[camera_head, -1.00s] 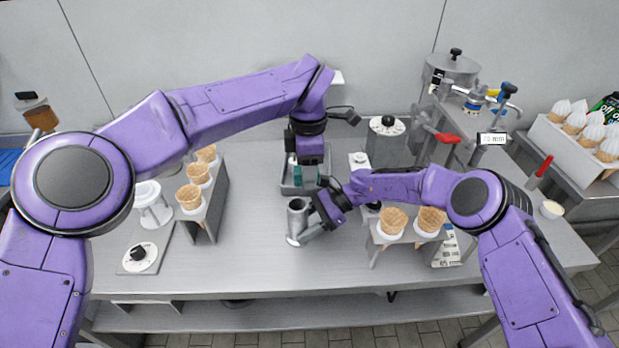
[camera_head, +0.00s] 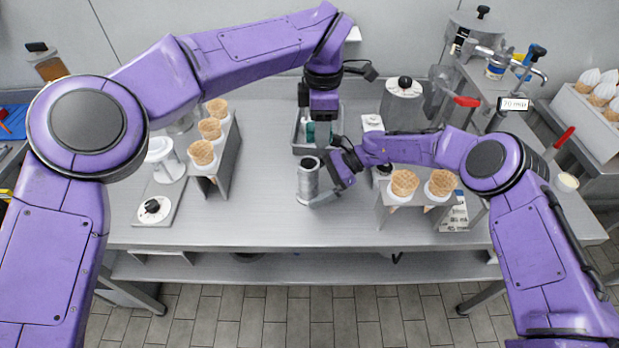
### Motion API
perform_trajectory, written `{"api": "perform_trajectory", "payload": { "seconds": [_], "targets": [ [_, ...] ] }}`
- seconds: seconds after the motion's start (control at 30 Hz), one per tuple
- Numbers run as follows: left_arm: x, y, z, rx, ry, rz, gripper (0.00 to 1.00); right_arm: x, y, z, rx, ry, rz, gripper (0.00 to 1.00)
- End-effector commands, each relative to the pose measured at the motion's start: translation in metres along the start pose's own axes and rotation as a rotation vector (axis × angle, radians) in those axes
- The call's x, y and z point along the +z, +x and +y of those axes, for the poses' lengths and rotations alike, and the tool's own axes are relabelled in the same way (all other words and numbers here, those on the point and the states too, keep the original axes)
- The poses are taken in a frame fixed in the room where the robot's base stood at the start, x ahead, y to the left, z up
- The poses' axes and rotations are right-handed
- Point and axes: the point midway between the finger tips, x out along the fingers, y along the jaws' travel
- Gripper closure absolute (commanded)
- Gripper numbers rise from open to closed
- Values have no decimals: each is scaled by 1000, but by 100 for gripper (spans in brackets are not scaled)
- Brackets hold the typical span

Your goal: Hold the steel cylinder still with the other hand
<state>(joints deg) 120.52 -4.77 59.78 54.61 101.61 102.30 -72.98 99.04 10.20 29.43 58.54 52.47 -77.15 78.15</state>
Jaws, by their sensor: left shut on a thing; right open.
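The steel cylinder (camera_head: 308,184) stands upright on the steel table, left of the middle cone stand. My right gripper (camera_head: 322,186) is open low at the cylinder's right side. One finger reaches towards the cylinder's base; I cannot tell whether it touches. My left gripper (camera_head: 319,122) points straight down over the grey tray (camera_head: 298,148) behind the cylinder. It is shut on a teal thing (camera_head: 319,134), whose lower part is hard to make out. The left fingertips are mostly hidden.
Cone stands with waffle cones are at left (camera_head: 230,160) and right (camera_head: 385,215). A white device with a dial (camera_head: 153,208) is at front left. A grey canister (camera_head: 403,100) stands at the back. The table front centre is clear.

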Motion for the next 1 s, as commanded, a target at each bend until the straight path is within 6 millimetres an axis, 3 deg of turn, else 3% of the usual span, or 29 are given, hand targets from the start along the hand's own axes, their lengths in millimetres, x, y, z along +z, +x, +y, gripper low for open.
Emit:
{"api": "perform_trajectory", "payload": {
  "seconds": [0.33, 0.43, 0.8, 1.0],
  "targets": [
    [0, 0, 0, 0, 0, 0, 84, 0, -1, 0, 0, 0, 0, 0],
    [0, 0, 0, 0, 0, 0, 84, 0, -10, -1, -3, -1, 0, 0],
    [0, 0, 0, 0, 0, 0, 84, 0, -96, -1, -3, -1, 0, 0],
    [0, 0, 0, 0, -1, 0, 84, 0, -119, 0, -1, 0, 0, 0]
  ]
}}
